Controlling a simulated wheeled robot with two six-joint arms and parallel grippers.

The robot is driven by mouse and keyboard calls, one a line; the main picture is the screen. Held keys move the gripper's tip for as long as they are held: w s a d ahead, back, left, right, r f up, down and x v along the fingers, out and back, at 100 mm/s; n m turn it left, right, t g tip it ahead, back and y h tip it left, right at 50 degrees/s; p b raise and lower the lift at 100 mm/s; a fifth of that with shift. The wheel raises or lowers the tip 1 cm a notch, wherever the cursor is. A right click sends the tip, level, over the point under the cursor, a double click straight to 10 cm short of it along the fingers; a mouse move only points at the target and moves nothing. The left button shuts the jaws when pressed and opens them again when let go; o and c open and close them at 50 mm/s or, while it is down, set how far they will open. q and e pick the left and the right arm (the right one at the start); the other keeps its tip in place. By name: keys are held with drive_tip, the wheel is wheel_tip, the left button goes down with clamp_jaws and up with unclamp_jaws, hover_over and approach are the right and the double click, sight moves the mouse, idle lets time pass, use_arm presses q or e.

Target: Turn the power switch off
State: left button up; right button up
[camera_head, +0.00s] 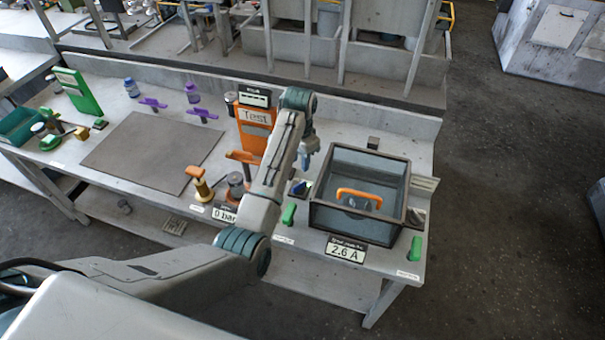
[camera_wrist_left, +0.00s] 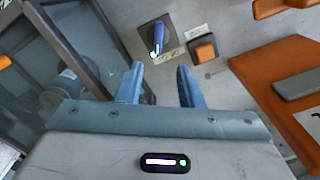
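A blue knob on a dark square plate, which looks like the power switch (camera_head: 300,188), sits on the bench just left of the clear housing. In the left wrist view the blue knob (camera_wrist_left: 157,38) points roughly along the picture's vertical, with a green mark at its lower end. A label beside it is too small to read. My left gripper (camera_head: 307,160) points down above the bench, behind the knob. In the wrist view its blue fingers (camera_wrist_left: 158,84) are apart with nothing between them, and the knob lies beyond the tips, untouched. My right gripper is not in view.
A dark-framed clear housing (camera_head: 334,218) with an orange handle (camera_head: 359,195) stands right of the knob. A display (camera_head: 345,250) in front reads 2.6 A. An orange button (camera_wrist_left: 205,48) sits beside the knob. The orange Test panel (camera_head: 255,133) stands to the left.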

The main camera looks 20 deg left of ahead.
use_arm(q)
drive_tip(key=p, duration=0.2)
hover_over(299, 184)
drive_tip(key=f, duration=0.5)
drive_tip(key=shift+s+f, duration=0.15)
drive_tip(key=shift+s, duration=0.05)
drive_tip(key=f, duration=0.4)
drive_tip(key=shift+w+f, duration=0.2)
drive_tip(key=shift+f, duration=0.1)
drive_tip(key=shift+c, duration=0.4)
clamp_jaws()
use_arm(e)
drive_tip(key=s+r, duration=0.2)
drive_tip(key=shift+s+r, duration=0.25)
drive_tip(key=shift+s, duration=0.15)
